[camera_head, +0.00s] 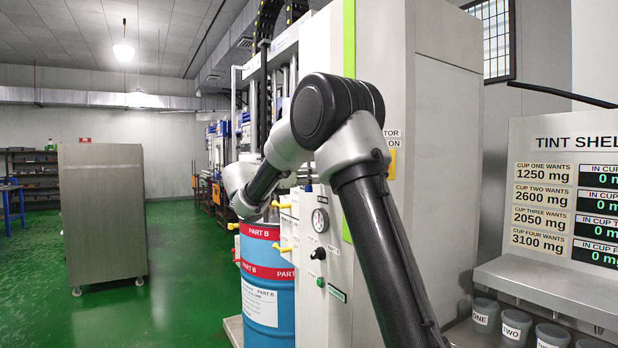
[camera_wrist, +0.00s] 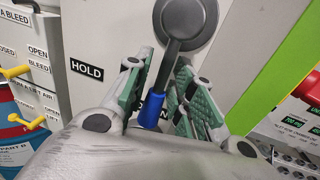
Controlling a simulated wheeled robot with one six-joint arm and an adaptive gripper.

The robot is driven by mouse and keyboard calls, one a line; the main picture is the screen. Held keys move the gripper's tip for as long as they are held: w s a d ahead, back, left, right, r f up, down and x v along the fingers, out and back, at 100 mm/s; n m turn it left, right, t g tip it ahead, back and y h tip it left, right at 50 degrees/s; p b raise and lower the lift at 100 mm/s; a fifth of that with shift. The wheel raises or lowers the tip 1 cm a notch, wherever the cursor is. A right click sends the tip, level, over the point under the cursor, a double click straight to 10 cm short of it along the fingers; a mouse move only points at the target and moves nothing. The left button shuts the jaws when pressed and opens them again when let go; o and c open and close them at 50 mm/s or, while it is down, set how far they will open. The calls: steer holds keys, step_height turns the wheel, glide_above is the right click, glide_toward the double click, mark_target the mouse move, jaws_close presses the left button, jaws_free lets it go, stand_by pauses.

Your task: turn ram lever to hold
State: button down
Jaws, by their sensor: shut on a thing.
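The ram lever (camera_wrist: 174,55) has a round dark grey hub and a grey arm ending in a blue grip (camera_wrist: 151,111). It hangs downward, leaning slightly left, over a partly hidden label whose visible letters end in "WN". The HOLD label (camera_wrist: 87,72) is on the panel to the left of the lever. My gripper (camera_wrist: 160,80) has its green-padded fingers on either side of the lever, shut on it around the blue grip. In the head view my arm reaches toward the machine, and the gripper and lever are hidden.
Yellow valve handles (camera_wrist: 33,122) stick out at the left of the panel. A blue drum (camera_head: 267,290) stands below the machine. A grey cabinet on casters (camera_head: 103,215) stands on the open green floor. The tint shelf (camera_head: 555,290) with cups is at right.

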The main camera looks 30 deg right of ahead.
steer(key=shift+w+r+m+g+h, duration=0.1)
steer(key=shift+w+r+m+h, duration=0.2)
steer(key=shift+w+m, duration=0.85)
steer(key=shift+w+r+m+g+h, duration=0.1)
steer(key=shift+w+r+m+h, duration=0.15)
steer(key=shift+m, duration=1.65)
steer(key=shift+w+r+m+g+h, duration=0.1)
steer(key=shift+w+r+m+h, duration=0.4)
steer(key=shift+m, duration=1.05)
steer(key=shift+w+f, duration=0.2)
steer(key=c, duration=1.2)
jaws_free()
steer(key=shift+a, duration=0.1)
